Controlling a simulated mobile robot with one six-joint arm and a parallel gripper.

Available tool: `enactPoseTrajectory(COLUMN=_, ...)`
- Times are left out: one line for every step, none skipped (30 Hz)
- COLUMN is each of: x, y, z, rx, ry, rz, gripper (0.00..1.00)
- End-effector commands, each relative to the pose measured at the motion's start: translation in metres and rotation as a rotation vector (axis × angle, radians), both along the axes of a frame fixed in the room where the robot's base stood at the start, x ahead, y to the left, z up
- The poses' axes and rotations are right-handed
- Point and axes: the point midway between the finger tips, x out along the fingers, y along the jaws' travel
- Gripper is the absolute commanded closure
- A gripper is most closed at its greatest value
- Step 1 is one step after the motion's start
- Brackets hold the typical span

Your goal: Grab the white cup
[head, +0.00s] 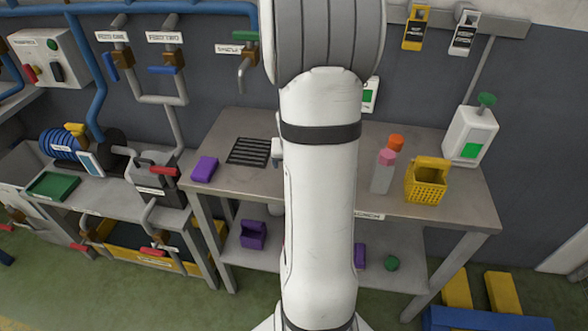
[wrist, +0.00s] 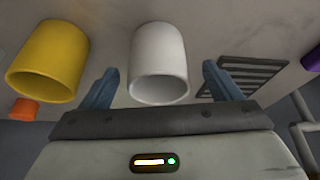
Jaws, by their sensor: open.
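The white cup (wrist: 158,58) is in the middle of the wrist view, with its open rim towards the bottom of the picture. My gripper (wrist: 160,72) is open, with one blue-grey finger on each side of the cup and a gap showing on both sides. I cannot tell how deep the cup sits between the fingers. In the head view my arm hides the white cup, and my gripper cannot be made out clearly there.
A yellow cup (wrist: 47,60) stands close beside the white one. A black grate (head: 249,151) and a purple block (head: 205,168) lie on the steel table (head: 450,203). A yellow basket (head: 427,183) and a pink-capped bottle (head: 383,174) stand at the right.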

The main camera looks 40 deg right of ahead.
Motion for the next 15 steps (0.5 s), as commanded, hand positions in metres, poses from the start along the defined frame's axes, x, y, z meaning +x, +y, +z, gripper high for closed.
enactPoseTrajectory(x=0.001, y=-0.003, z=-0.006, rx=0.002, ry=0.004, rz=0.000, gripper=0.15)
enactPoseTrajectory(x=0.002, y=-0.005, z=-0.009, rx=0.002, ry=0.004, rz=0.000, gripper=0.15)
enactPoseTrajectory(x=0.004, y=-0.007, z=-0.013, rx=0.002, ry=0.004, rz=0.000, gripper=0.15)
enactPoseTrajectory(x=0.005, y=-0.008, z=-0.016, rx=0.002, ry=0.002, rz=0.000, gripper=0.15)
enactPoseTrajectory(x=0.006, y=-0.009, z=-0.022, rx=0.001, ry=0.003, rz=0.001, gripper=0.15)
enactPoseTrajectory(x=0.008, y=-0.010, z=-0.026, rx=0.001, ry=0.003, rz=0.001, gripper=0.15)
enactPoseTrajectory(x=0.009, y=-0.011, z=-0.029, rx=0.000, ry=0.002, rz=0.001, gripper=0.15)
enactPoseTrajectory(x=0.009, y=-0.012, z=-0.031, rx=0.000, ry=0.001, rz=0.001, gripper=0.15)
enactPoseTrajectory(x=0.010, y=-0.012, z=-0.033, rx=0.000, ry=0.001, rz=0.001, gripper=0.15)
enactPoseTrajectory(x=0.011, y=-0.013, z=-0.034, rx=0.000, ry=0.001, rz=0.001, gripper=0.15)
enactPoseTrajectory(x=0.011, y=-0.013, z=-0.035, rx=0.000, ry=0.001, rz=0.001, gripper=0.15)
enactPoseTrajectory(x=0.011, y=-0.013, z=-0.035, rx=0.000, ry=0.001, rz=0.001, gripper=0.15)
enactPoseTrajectory(x=0.011, y=-0.013, z=-0.035, rx=0.000, ry=0.000, rz=0.001, gripper=0.15)
enactPoseTrajectory(x=0.011, y=-0.013, z=-0.035, rx=0.000, ry=0.000, rz=0.000, gripper=0.15)
enactPoseTrajectory(x=0.011, y=-0.013, z=-0.035, rx=0.000, ry=0.000, rz=0.000, gripper=0.15)
